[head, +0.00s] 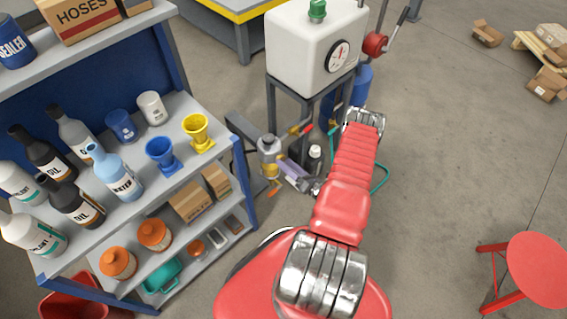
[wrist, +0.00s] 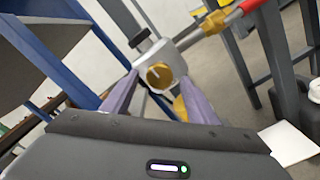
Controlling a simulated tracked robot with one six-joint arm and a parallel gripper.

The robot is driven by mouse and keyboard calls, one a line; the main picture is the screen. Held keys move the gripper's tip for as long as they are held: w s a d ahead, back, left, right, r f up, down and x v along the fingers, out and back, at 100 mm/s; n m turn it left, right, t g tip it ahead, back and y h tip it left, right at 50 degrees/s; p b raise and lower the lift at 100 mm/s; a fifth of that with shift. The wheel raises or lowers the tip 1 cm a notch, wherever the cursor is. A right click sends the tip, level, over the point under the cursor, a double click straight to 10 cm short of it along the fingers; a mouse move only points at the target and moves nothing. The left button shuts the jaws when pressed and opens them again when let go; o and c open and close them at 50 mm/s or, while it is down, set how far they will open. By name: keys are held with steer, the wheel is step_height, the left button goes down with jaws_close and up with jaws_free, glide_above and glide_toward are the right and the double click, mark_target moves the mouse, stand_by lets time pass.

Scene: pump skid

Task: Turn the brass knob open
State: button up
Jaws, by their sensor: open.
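The brass knob (wrist: 159,75) is a round disc with a pale pointer mark across its face, set on a light grey valve body (wrist: 172,55) in the wrist view. My gripper (wrist: 158,82) is open, its two purple-grey fingers on either side of the knob. I cannot tell whether they touch it. In the head view my gripper (head: 286,171) reaches the valve assembly (head: 269,148) beside the shelf, at the end of my red arm. The knob is not clear there.
A shelf unit (head: 180,187) with bottles, funnels and boxes stands close on the left. A white tank (head: 312,45) with a gauge stands on a grey frame behind the valve. A red stool (head: 540,268) is at the right, with open floor between.

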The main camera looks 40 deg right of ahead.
steer(key=shift+w, duration=0.95)
steer(key=shift+c, duration=0.4)
steer(key=c, duration=0.9)
steer(key=shift+a, duration=0.3)
steer(key=shift+c, duration=0.4)
steer(key=shift+d, duration=0.2)
